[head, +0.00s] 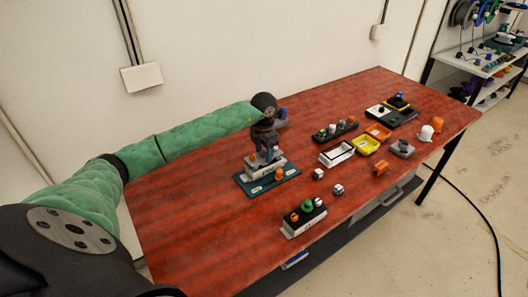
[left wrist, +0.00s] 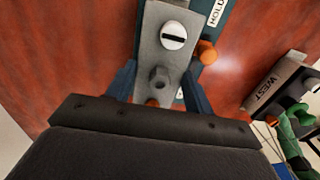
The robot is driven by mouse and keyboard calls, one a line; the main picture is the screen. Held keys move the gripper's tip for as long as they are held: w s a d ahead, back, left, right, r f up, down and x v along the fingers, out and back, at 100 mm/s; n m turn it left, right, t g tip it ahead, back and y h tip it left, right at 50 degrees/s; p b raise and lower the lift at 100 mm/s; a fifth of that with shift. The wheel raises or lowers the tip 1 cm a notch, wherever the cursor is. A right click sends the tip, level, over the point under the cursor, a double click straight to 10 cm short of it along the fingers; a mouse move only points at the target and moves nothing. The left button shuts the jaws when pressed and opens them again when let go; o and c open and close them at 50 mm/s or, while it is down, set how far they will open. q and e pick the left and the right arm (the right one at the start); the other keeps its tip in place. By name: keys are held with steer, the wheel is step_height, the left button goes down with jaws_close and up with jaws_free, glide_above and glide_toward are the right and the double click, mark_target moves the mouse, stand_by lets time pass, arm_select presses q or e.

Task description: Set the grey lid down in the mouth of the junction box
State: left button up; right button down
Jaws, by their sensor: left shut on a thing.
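The grey lid (left wrist: 150,42) is a flat grey piece with a white slotted disc and a small raised knob. My left gripper (head: 266,148) points down at it, shut, with one finger on each side in the left wrist view (left wrist: 160,84). The lid is above or on the teal base (head: 245,185) marked HOLD; whether it touches is hard to tell. An open white box (head: 325,157) with a dark inside, which looks like the junction box, stands to the right, apart from the gripper. My right gripper is out of view.
An orange knob (head: 279,174) sits on the teal base. Yellow (head: 367,147) and orange (head: 378,131) trays and a grey piece (head: 402,149) lie right of the white box. The table's left part is clear.

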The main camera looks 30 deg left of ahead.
arm_select(q)
steer(key=shift+f+b, duration=0.75)
steer(key=shift+f+b, duration=0.55)
steer(key=shift+b, duration=0.3)
stand_by(1.1)
steer(key=o, duration=1.4)
steer(key=shift+r, duration=0.1)
steer(key=shift+r+p, duration=0.7)
steer(key=shift+r, duration=2.4)
